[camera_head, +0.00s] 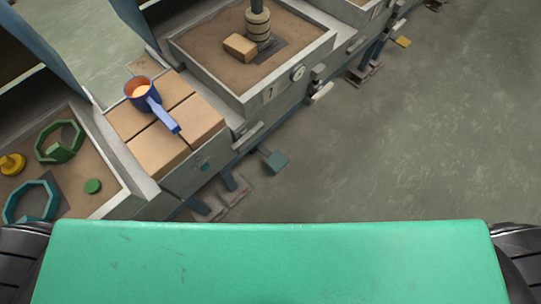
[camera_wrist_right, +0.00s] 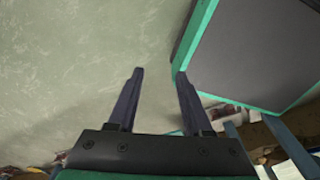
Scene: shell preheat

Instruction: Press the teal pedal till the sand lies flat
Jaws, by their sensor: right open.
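The teal pedal (camera_head: 275,161) is in the head view, low at the front of the bench, just above the floor. It is on a short arm reaching out from under the bench. A sand bed (camera_head: 205,45) in a grey-walled tray lies above it, with a block and a banded post on it. Another sand bed (camera_head: 92,166) lies at the left with rings on it. My right gripper (camera_wrist_right: 160,73) is open and empty in the right wrist view, over bare floor, with no pedal visible there. My left gripper is not in view.
A blue-handled orange-lined ladle (camera_head: 143,93) rests on tan blocks (camera_head: 191,119) between the trays. A yellow pedal (camera_head: 402,42) is farther off. Open floor (camera_head: 420,140) lies to the right.

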